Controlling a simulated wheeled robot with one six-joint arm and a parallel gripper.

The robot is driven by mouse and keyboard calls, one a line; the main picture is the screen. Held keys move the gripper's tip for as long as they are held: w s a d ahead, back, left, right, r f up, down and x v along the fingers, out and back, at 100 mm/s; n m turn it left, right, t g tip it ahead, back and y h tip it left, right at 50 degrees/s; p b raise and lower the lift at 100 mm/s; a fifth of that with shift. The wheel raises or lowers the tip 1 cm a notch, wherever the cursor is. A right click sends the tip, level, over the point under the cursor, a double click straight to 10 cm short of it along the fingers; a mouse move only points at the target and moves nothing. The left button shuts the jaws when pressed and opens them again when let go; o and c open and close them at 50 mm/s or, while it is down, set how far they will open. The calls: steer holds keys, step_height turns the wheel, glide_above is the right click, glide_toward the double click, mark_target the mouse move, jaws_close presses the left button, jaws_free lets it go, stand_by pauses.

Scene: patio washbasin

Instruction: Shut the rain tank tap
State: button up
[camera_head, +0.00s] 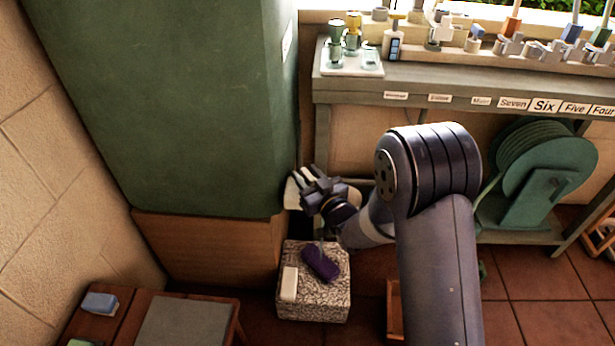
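The rain tank (180,100) is a tall dark green block at the left. It stands on a brown wooden base (210,248). My gripper (309,174) is beside the tank's lower right edge, pointing toward the back wall, with my arm reaching in from the lower right. Its fingers are small here and I cannot tell whether they are open or shut. I cannot make out the tap; it may be hidden by the tank or my gripper. A pale rounded thing (291,193) shows just left of my gripper, partly hidden.
A patterned block (315,305) below my gripper carries a purple item (320,262) and a white bar (289,284). A bench (345,85) with labelled taps and a green hose reel (545,165) stand right. A low wooden table (100,323) is at lower left.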

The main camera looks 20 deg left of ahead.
jaws_close()
stand_by(0.4)
steer(key=shift+a+f+m+t+h+b, duration=0.15)
steer(key=shift+m+t+h+b, duration=0.2)
steer(key=shift+b, duration=0.4)
steer(key=shift+m+t+h+b, duration=0.55)
steer(key=shift+t+h+b, duration=0.1)
steer(key=shift+h+b, duration=0.15)
steer(key=shift+m+t+h+b, duration=0.5)
steer(key=shift+m+h+b, duration=0.15)
steer(key=shift+b, duration=0.15)
steer(key=shift+r+m+t+h, duration=0.1)
steer(key=shift+m+t+h, duration=0.45)
steer(key=shift+m+h, duration=0.55)
steer(key=shift+r+m+t+h, duration=0.1)
steer(key=shift+m+t+h, duration=0.5)
steer(key=shift+h, duration=0.9)
